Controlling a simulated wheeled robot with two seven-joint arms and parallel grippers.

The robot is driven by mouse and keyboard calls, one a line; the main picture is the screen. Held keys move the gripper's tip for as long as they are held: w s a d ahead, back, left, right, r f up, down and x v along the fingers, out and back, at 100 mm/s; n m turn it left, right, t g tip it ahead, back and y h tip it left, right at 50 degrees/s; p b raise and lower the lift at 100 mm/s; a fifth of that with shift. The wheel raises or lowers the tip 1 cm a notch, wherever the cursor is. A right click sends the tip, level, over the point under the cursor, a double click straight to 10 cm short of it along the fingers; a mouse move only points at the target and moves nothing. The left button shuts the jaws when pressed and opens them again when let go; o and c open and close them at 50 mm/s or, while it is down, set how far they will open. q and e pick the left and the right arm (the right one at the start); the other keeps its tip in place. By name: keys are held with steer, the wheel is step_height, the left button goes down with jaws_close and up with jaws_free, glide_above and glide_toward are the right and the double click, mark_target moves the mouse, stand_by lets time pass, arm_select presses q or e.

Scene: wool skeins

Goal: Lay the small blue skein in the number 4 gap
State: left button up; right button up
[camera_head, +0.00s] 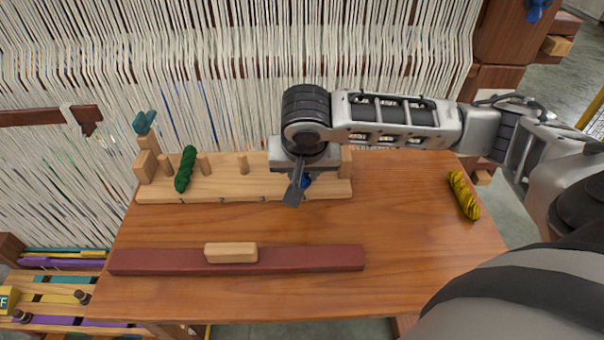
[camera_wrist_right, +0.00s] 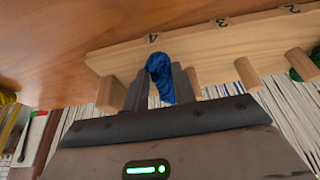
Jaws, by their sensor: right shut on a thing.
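The small blue skein (camera_wrist_right: 160,78) is between the fingers of my right gripper (camera_wrist_right: 158,92), which is shut on it. In the head view only a bit of the skein (camera_head: 307,181) shows beside the gripper (camera_head: 296,190). The gripper is over the right part of the pale wooden peg rack (camera_head: 220,190). In the right wrist view the skein is in line with the number 4 mark (camera_wrist_right: 152,38), between two pegs (camera_wrist_right: 110,90) (camera_wrist_right: 193,81). I cannot tell whether it touches the rack. My left gripper is out of view.
A dark green skein (camera_head: 185,169) lies in a gap at the rack's left. A yellow skein (camera_head: 464,195) lies at the table's right. A dark red bar (camera_head: 160,262) with a pale wooden block (camera_head: 231,253) lies in front. Warp threads (camera_head: 220,60) hang close behind the rack.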

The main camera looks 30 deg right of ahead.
steer(key=shift+f, duration=0.1)
steer(key=o, duration=0.9)
steer(key=shift+o, duration=0.2)
steer(key=p+v, duration=0.1)
steer(key=v, duration=1.1)
steer(key=shift+r+p, duration=0.2)
steer(key=shift+p, duration=0.2)
